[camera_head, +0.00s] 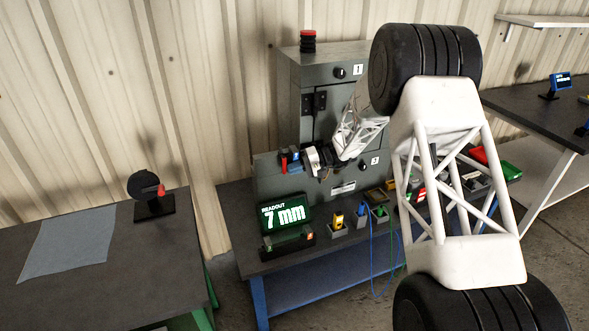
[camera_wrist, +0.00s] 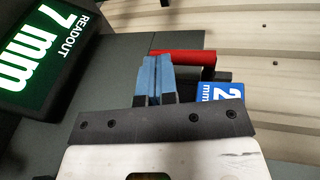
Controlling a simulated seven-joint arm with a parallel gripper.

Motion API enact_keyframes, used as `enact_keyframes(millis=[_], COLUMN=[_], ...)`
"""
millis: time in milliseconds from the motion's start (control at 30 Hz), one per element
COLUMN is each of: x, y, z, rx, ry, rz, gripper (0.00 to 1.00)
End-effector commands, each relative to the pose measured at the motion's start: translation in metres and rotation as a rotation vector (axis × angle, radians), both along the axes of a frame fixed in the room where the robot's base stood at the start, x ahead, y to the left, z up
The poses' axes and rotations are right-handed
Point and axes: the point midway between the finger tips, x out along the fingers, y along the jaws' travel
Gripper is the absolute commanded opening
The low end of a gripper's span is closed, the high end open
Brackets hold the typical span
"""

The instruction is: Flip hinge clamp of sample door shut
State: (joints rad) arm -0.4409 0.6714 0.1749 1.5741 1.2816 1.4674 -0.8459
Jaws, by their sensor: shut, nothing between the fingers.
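My gripper (camera_head: 296,158) is at the left end of the grey enclosure front. In the wrist view its two blue fingers (camera_wrist: 155,76) are together with nothing between them. A red bar-like handle (camera_wrist: 196,56), which looks like the clamp's lever, lies just beyond the fingertips and runs to the right, bending at its right end. The red part also shows in the head view (camera_head: 283,162), left of the fingers. Whether the fingers touch it I cannot tell. The clamp's base and hinge are mostly hidden. Which panel is the sample door is not clear.
A lit readout (camera_head: 284,216) showing 7 mm stands on the bench below my gripper. Small holders with yellow and blue items (camera_head: 338,225) stand on the bench. A grey cabinet (camera_head: 300,75) rises behind.

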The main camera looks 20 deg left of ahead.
Motion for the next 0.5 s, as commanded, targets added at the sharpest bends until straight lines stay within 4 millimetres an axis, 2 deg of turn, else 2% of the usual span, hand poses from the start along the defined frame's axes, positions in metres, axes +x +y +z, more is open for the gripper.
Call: enact_keyframes(millis=[300, 500], x=[-0.0036, -0.0075], y=[0.0034, 0.0076], z=[-0.0055, -0.0064], rx=[0.143, 0.167], ry=[0.146, 0.164], rz=[-0.001, 0.0], gripper=[0.0, 0.0])
